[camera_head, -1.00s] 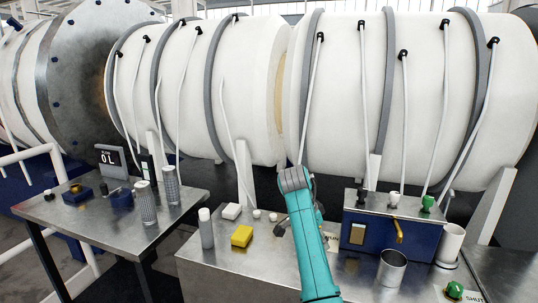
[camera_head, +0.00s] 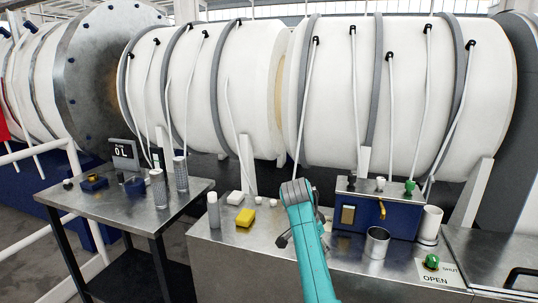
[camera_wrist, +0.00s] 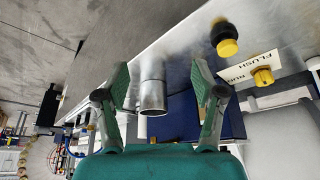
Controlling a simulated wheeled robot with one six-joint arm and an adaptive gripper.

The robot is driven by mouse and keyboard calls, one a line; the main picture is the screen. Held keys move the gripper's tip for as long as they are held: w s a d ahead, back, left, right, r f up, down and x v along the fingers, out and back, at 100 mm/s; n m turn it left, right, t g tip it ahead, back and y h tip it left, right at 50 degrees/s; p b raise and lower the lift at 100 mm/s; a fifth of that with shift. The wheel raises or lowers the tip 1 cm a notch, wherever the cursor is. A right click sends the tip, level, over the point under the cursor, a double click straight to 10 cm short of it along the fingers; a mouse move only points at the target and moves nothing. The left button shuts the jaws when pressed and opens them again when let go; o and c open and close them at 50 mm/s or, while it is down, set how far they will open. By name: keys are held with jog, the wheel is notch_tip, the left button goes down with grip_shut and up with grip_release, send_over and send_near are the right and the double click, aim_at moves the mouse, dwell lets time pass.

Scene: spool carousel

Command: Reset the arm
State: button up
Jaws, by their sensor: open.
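My teal arm (camera_head: 310,245) rises in front of the steel bench in the head view, its grey joint uppermost. In the wrist view my gripper (camera_wrist: 160,78) is open, its two green-padded fingers wide apart with nothing held between them. A steel cup (camera_wrist: 152,96) shows beyond the gap between the fingers. In the head view this open cup (camera_head: 377,243) stands upright on the bench, to the right of my arm and apart from it. The fingers are not clearly seen in the head view.
The steel bench (camera_head: 215,262) bears a yellow block (camera_head: 245,218), a white-capped cylinder (camera_head: 213,211) and a blue valve box (camera_head: 348,216). A side table (camera_head: 90,205) stands left. Large white vessels (camera_head: 400,95) run behind. The wrist view shows a yellow knob (camera_wrist: 263,76) by a FLUSH/RUN label.

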jog(key=s+d+f+n+t, duration=0.1)
jog(key=s+f, duration=0.2)
jog(key=f, duration=0.5)
jog(key=s+d+f+n+t+y, duration=0.1)
jog(key=s+f+n, duration=0.15)
jog(key=f, duration=0.55)
jog(key=s+d+f+n+t, duration=0.1)
jog(key=s+f, duration=0.3)
jog(key=f, duration=0.3)
jog(key=s+f+n+t+y, duration=0.1)
jog(key=s+f+n+t, duration=0.1)
jog(key=s+f, duration=0.6)
jog(key=s+f+n+t+y, duration=0.15)
jog(key=s+f, duration=0.25)
jog(key=s, duration=0.8)
jog(key=s+r+n+t, duration=0.1)
jog(key=s+r, duration=0.2)
jog(key=s, duration=0.8)
jog(key=s+r+n+t, duration=0.2)
jog(key=s+r, duration=0.2)
jog(key=s, duration=0.6)
jog(key=s+d+r+n+t, duration=0.1)
jog(key=s+r+t, duration=0.2)
jog(key=s+r, duration=1.1)
notch_tip(320, 180, up, 4)
jog(key=shift+r, duration=0.1)
jog(key=shift+y, duration=0.25)
